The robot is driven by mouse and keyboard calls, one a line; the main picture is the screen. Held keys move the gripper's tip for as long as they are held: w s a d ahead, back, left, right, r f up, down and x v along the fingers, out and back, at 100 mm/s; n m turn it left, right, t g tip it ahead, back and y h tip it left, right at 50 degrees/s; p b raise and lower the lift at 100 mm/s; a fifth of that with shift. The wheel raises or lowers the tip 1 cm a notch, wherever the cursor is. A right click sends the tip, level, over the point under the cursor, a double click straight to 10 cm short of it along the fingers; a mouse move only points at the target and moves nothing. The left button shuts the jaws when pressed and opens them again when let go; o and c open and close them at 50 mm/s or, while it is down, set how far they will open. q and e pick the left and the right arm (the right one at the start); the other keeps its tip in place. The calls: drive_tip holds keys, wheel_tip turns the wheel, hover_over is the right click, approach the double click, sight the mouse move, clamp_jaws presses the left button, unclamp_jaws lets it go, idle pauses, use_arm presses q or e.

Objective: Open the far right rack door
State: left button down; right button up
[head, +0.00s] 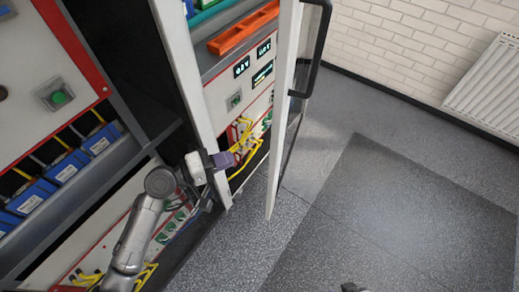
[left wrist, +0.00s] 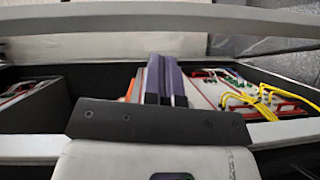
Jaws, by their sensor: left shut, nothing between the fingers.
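The far right rack door (head: 284,100) is a narrow white frame with a black handle (head: 318,50) on its outer side. It stands ajar, with a gap between it and the white rack post (head: 188,70). My left gripper (head: 232,158) has its purple fingers shut and empty, reaching past the post into the gap behind the door. In the left wrist view the fingers (left wrist: 162,80) are together, pointing into the rack, with a pale bar (left wrist: 200,20) crossing beyond them. Contact with the door cannot be told.
Inside the rack are an orange tray (head: 243,28), a panel with displays (head: 242,68) and yellow cables (head: 245,140). Blue modules (head: 66,165) sit in the left rack. The grey floor (head: 400,200) right of the door is clear up to the brick wall and radiator (head: 490,85).

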use_arm(q)
drive_tip(key=w+d+n+b, duration=0.1)
drive_tip(key=w+d+b, duration=0.1)
drive_tip(key=w+d, duration=0.3)
drive_tip(key=shift+d+r+n+t+h, duration=0.2)
drive_tip(key=shift+d+n+t+h, duration=0.15)
drive_tip(key=shift+d, duration=1.55)
drive_tip(key=shift+d, duration=0.1)
